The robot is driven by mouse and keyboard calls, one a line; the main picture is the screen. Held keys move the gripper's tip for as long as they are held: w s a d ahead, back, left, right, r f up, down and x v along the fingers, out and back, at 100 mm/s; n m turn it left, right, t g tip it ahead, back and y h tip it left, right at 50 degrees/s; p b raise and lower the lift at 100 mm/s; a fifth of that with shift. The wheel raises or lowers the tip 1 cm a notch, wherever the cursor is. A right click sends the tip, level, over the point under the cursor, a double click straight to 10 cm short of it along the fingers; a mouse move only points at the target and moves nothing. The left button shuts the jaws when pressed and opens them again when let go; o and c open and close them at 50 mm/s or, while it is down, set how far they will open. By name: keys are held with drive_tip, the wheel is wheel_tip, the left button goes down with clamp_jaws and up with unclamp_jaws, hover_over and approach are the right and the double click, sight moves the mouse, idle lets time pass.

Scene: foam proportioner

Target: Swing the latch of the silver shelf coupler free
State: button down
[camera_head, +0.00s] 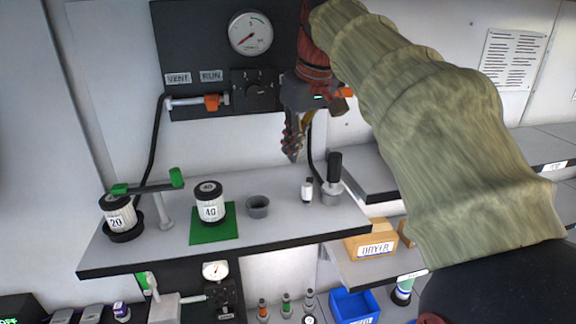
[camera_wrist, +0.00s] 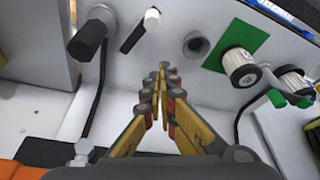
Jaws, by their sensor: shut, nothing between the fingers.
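A silver coupler (camera_head: 331,196) with an upright black cylinder on top stands near the right end of the grey shelf (camera_head: 275,230); its silver part (camera_wrist: 103,14) shows at the upper left of the wrist view. A small white-and-black piece (camera_head: 307,189) is just left of it, also in the wrist view (camera_wrist: 152,20); I cannot tell whether this is the latch. My gripper (camera_head: 292,158) points down above the shelf, behind and left of the coupler, touching nothing. In the wrist view its fingers (camera_wrist: 163,70) are together and empty.
A grey cup (camera_head: 258,207), a "40" canister (camera_head: 209,204) on a green mat and a "20" canister (camera_head: 118,214) under a green-ended bar stand leftward. A black hose (camera_head: 313,155) runs behind the coupler. The gauge panel (camera_head: 200,40) is close behind my gripper.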

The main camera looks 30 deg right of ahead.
drive_tip(key=v, duration=0.3)
drive_tip(key=shift+w+d+r, duration=0.15)
drive_tip(key=shift+w+r, duration=0.1)
drive_tip(key=shift+s, duration=0.1)
drive_tip(key=s+a+f+t, duration=0.1)
drive_tip(key=s+a+f, duration=0.45)
drive_tip(key=f, duration=0.35)
drive_tip(key=s+a+f, duration=0.5)
drive_tip(key=s+f, duration=0.1)
drive_tip(key=f, duration=0.4)
drive_tip(key=s+a+f+t, duration=0.1)
drive_tip(key=s+a+f, duration=0.5)
drive_tip(key=f, duration=0.3)
wheel_tip(320, 180, down, 27)
drive_tip(key=b, duration=2.6)
drive_tip(key=shift+w+d+r, duration=0.15)
drive_tip(key=shift+w+r, duration=0.05)
drive_tip(key=shift+r, duration=0.05)
